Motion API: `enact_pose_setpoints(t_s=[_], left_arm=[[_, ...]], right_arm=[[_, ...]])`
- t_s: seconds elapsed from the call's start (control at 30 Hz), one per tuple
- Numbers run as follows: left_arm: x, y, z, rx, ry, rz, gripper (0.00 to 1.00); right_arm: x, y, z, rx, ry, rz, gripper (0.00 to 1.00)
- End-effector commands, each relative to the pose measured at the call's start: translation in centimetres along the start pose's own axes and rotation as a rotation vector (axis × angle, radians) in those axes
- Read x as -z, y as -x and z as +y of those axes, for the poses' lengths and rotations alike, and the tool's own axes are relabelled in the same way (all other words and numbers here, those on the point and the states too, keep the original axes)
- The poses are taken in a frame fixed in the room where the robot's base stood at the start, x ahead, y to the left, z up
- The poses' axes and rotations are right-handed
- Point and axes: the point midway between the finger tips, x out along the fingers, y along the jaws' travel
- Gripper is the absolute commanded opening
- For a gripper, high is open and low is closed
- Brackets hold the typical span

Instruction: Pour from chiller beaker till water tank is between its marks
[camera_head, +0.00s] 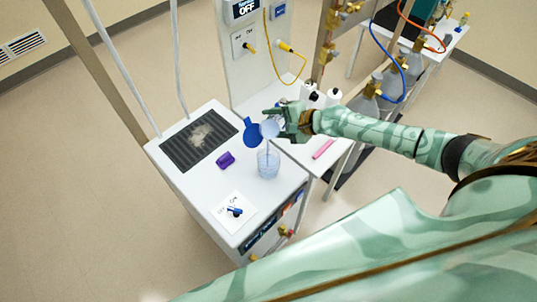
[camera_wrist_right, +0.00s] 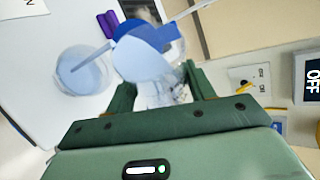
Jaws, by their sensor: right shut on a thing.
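My right gripper (camera_head: 286,119) is shut on the beaker (camera_head: 270,128), which is tilted with its light-blue mouth toward the clear tank. In the right wrist view the beaker (camera_wrist_right: 142,62) lies between the fingers, with clear wall below its light-blue face. A thin pale-blue streak, looking like water, runs from its lip down into the tank. The clear round water tank (camera_head: 268,166) stands upright on the white cabinet top, with bluish water inside; it also shows in the right wrist view (camera_wrist_right: 84,72). Its marks are too small to read. My left gripper is not in view.
A dark-blue round piece (camera_head: 252,132) is beside the beaker. On the white cabinet (camera_head: 195,180) are a purple object (camera_head: 226,160), a dark grille (camera_head: 200,138) and a blue switch (camera_head: 235,211). A pink bar (camera_head: 323,149) and white bottles (camera_head: 332,97) are to the right.

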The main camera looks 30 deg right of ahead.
Motion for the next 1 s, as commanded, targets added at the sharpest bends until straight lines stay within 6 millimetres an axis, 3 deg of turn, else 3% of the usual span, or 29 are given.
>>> enact_pose_setpoints(t_s=[1.0], left_arm=[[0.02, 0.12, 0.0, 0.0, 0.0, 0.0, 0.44]], right_arm=[[0.01, -0.12, 0.19, 0.019, 0.045, 0.02, 0.28]])
